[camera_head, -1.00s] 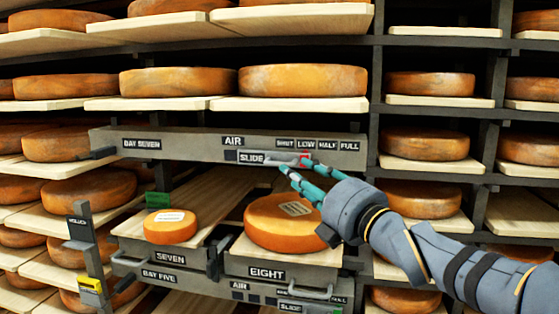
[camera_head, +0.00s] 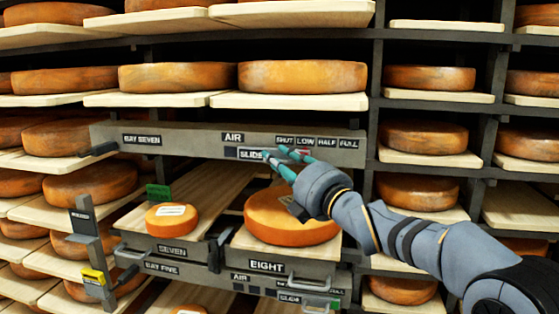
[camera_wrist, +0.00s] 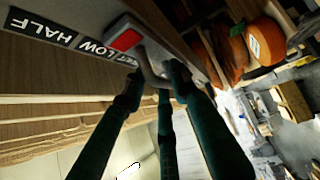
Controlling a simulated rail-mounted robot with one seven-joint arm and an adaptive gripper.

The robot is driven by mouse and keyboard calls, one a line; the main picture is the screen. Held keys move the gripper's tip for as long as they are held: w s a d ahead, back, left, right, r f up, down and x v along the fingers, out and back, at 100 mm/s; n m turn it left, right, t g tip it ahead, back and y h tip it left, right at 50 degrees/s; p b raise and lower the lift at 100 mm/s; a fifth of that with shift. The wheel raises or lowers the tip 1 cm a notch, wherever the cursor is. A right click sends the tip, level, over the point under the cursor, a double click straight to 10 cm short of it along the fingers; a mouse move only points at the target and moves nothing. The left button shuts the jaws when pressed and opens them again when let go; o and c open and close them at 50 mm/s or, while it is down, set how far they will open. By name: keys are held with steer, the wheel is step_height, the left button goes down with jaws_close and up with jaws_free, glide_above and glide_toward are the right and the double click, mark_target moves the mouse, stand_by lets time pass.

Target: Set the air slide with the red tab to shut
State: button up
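The air slide's SLIDE plate (camera_head: 251,154) is on the front of the bay seven beam. Its red tab (camera_wrist: 126,40) shows in the wrist view beside the LOW label (camera_wrist: 92,47) and the partly hidden SHUT label. In the head view the fingers partly cover the tab, so its exact mark is hard to read. The slide's curved metal handle (camera_wrist: 149,63) stands out from the beam. My gripper (camera_head: 275,153) is at this handle. In the wrist view its fingertips (camera_wrist: 155,82) are apart, on either side of the handle; firm contact cannot be told.
Below the beam (camera_head: 190,141), cheese wheels stand on boards labelled SEVEN (camera_head: 173,250) and EIGHT (camera_head: 267,265). A second slide is lower, at bay five. A post with a yellow tag (camera_head: 93,276) stands at left. Free space lies in front of the beam.

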steer(key=c, duration=0.6)
jaws_close()
